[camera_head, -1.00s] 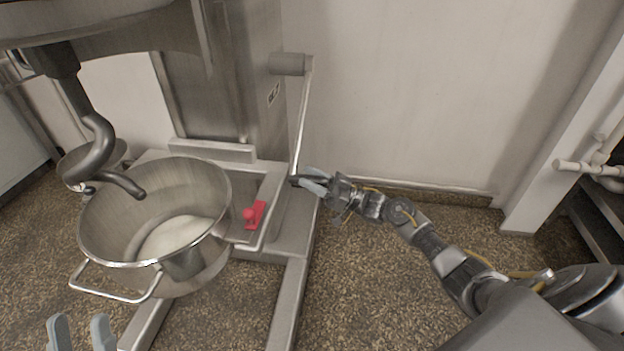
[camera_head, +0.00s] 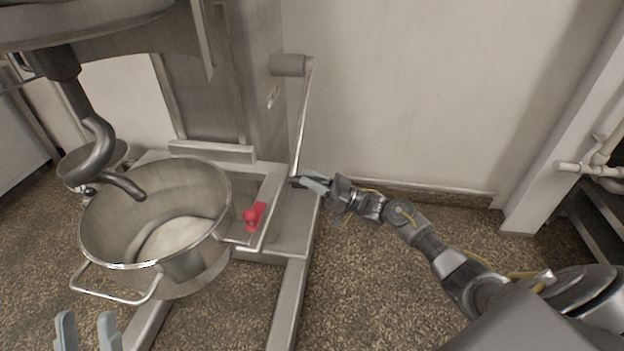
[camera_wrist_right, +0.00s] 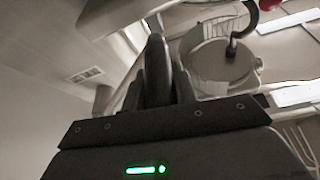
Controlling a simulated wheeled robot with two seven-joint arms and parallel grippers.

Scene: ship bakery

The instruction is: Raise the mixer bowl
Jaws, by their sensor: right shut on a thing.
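The steel mixer bowl (camera_head: 185,272) sits low in its cradle with pale dough inside; it also shows in the right wrist view (camera_wrist_right: 212,78). The grey dough hook (camera_head: 97,150) hangs from the mixer head with its tip at the bowl's rim. A long crank lever (camera_head: 301,120) hangs down from a hub on the mixer column's right side. My right gripper (camera_head: 306,183) is shut on the lever's lower end, where the fingers hide the grip. My left gripper (camera_head: 88,332) shows only its two spread fingertips at the bottom left, in front of the bowl, empty.
The mixer column (camera_head: 215,90) stands behind the bowl, with its base legs reaching forward along the floor. A red part (camera_head: 254,217) sits on the frame right of the bowl. A wall is behind the lever. Pipes (camera_head: 590,167) are at the far right. Speckled floor is open between.

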